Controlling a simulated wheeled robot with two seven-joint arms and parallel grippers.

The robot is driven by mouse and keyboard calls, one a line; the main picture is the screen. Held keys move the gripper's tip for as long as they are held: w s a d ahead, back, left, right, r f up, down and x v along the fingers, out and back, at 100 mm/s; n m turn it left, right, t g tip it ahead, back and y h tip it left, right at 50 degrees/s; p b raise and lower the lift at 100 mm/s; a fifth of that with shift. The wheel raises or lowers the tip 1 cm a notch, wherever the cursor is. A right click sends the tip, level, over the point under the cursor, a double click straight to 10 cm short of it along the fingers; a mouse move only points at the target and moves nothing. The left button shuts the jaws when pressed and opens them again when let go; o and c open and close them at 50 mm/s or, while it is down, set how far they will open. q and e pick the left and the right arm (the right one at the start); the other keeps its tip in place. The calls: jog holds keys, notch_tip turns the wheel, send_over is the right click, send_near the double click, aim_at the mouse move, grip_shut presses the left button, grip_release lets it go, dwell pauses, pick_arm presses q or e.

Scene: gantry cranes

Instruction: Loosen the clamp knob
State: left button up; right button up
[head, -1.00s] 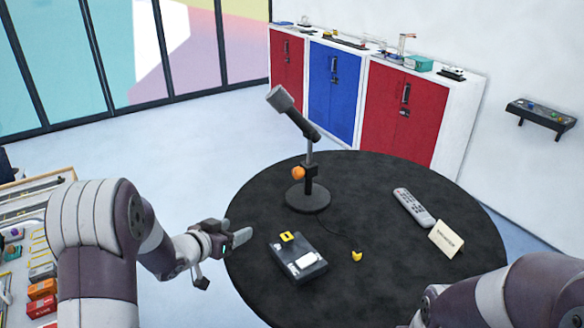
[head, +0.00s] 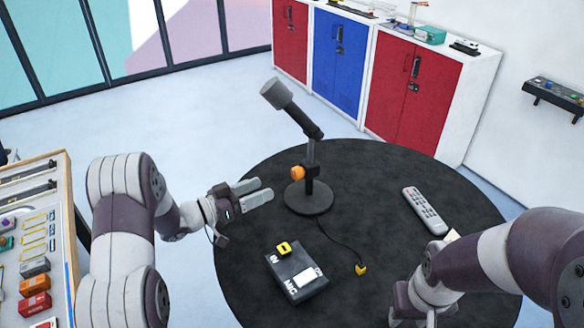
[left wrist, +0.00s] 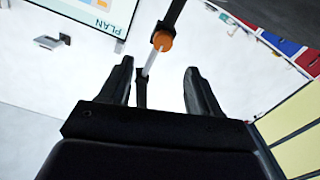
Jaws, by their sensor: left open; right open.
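The orange clamp knob (head: 298,172) is on the black clamp of a stand that holds a grey and black microphone (head: 290,108), tilted up to the left. The stand's round base (head: 308,197) rests on the black round table. My left gripper (head: 264,190) is open and empty, left of the stand and apart from the knob. In the left wrist view the knob (left wrist: 162,41) shows beyond and between the open fingers (left wrist: 168,84). My right arm is at the lower right; its gripper (head: 412,308) is low at the table's front, its fingertips hard to make out.
A black box (head: 297,272) with a yellow-edged part lies in front of the stand. A cable runs to a yellow plug (head: 361,269). A remote (head: 424,210) lies to the right, near a card mostly hidden by my right arm. Cabinets (head: 412,92) stand behind.

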aim_at(294, 176)
pick_arm(q)
jog(key=p+x, duration=0.1)
jog(key=x, duration=0.2)
jog(key=p+x, duration=0.1)
jog(key=x, duration=0.2)
jog(key=p+x, duration=0.2)
jog(key=x, duration=0.1)
jog(key=shift+w+a+f, duration=0.1)
jog(key=shift+w+a, duration=0.05)
jog(key=shift+w, duration=0.35)
jog(key=shift+w+d, duration=0.1)
jog(key=shift+d, duration=0.25)
jog(key=shift+s+d, duration=0.2)
jog(key=shift+s, duration=0.05)
jog(key=shift+w, duration=0.25)
jog(key=c, duration=0.9)
jog(key=shift+c, duration=0.8)
